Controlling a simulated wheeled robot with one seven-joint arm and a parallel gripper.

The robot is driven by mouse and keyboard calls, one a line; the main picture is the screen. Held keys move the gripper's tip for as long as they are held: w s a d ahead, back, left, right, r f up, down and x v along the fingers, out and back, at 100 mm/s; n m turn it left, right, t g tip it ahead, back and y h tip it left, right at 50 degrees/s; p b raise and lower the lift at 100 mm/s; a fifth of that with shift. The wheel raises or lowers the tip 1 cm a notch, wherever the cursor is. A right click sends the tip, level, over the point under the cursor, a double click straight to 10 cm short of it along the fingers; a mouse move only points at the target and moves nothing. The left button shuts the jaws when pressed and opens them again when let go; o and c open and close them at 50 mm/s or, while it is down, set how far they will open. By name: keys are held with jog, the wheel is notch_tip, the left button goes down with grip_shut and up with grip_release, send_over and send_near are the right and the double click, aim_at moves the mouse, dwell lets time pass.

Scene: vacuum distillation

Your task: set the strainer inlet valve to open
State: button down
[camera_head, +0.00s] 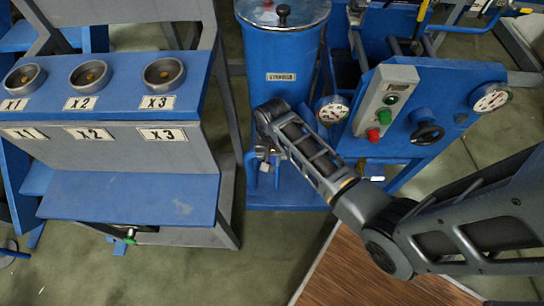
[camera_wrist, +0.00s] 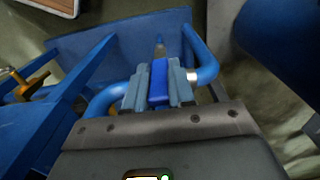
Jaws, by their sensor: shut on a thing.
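The strainer (camera_head: 284,50) is a tall blue cylinder with a label plate, standing at the middle top of the head view. My gripper (camera_head: 266,158) is low against its front left side, partly hidden by my own arm. In the wrist view my gripper (camera_wrist: 159,88) is shut on a blue valve handle (camera_wrist: 158,78), which lies lengthwise between the two grey fingers. A blue pipe (camera_wrist: 203,55) bends out on both sides of the fingers. The valve body is mostly hidden under the fingers, so I cannot tell its setting.
A blue rack with cups marked X1, X2 and X3 (camera_head: 90,122) stands left. A panel with buttons (camera_head: 385,100), gauges and a black handwheel (camera_head: 427,133) stands right. A yellow handle (camera_wrist: 32,86) shows left in the wrist view. Green floor (camera_head: 200,268) is free in front.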

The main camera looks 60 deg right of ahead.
jog(key=shift+s+d+f+t+y+p, duration=0.1)
jog(key=shift+s+d+t+y+p, duration=0.25)
jog(key=shift+s+t+y, duration=0.25)
jog(key=shift+s+d+f+t+y+p, duration=0.1)
jog(key=shift+s+d+t+y+p, duration=0.25)
jog(key=shift+t, duration=0.35)
jog(key=c, duration=1)
grip_release()
jog(key=shift+o, duration=0.2)
jog(key=v, duration=0.8)
jog(key=shift+p, duration=0.45)
jog(key=shift+f, duration=0.1)
jog(key=shift+c, duration=0.5)
